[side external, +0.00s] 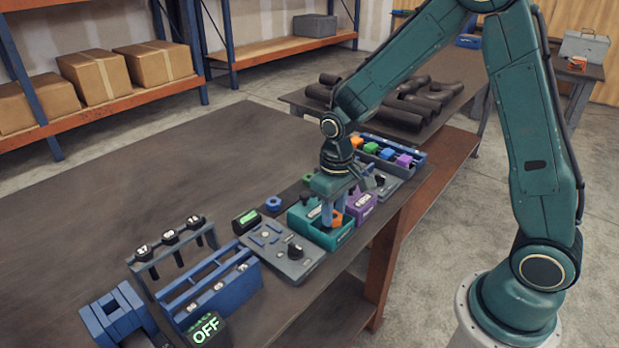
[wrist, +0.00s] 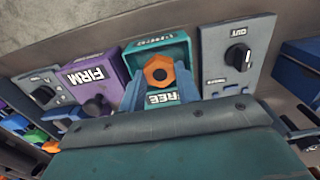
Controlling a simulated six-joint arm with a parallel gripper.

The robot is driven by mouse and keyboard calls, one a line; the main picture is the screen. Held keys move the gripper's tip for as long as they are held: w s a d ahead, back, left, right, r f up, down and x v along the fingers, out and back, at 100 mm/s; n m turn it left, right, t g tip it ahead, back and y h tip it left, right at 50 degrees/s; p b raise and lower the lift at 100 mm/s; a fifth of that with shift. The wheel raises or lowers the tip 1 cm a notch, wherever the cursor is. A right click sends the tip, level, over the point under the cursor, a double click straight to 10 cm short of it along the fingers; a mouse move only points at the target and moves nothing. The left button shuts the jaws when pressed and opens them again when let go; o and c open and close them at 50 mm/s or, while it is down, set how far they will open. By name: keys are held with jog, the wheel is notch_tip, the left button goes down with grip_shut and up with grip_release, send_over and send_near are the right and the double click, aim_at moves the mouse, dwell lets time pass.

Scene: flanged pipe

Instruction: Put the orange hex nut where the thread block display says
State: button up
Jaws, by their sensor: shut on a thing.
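The orange hex nut (wrist: 160,72) is between the two blue fingers of my gripper (wrist: 159,80) in the wrist view. My gripper is shut on it. The nut sits over or inside the open teal box (wrist: 181,50), whose front reads FREE; I cannot tell whether it touches the floor. In the side view my gripper (side external: 334,212) points down at the teal box (side external: 301,223), with the orange nut (side external: 338,218) partly hidden by the fingers. A purple box (wrist: 96,73) marked FIRM stands beside it. A small display (side external: 245,218) with green marks is too small to read.
A grey panel with a knob (side external: 295,251) lies left of the teal box in the side view. A blue nut (side external: 273,203) lies behind it. A blue rack (side external: 208,288) and an OFF display (side external: 207,328) are nearer. The table's left part is clear.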

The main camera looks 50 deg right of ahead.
aim_at(334, 216)
jog(key=shift+f, duration=0.9)
dwell(0.5)
jog(key=o, duration=1.1)
jog(key=shift+c, duration=0.2)
jog(key=shift+r, duration=0.1)
jog(key=shift+r, duration=0.65)
jog(key=shift+o, duration=1)
jog(key=shift+r, duration=2.75)
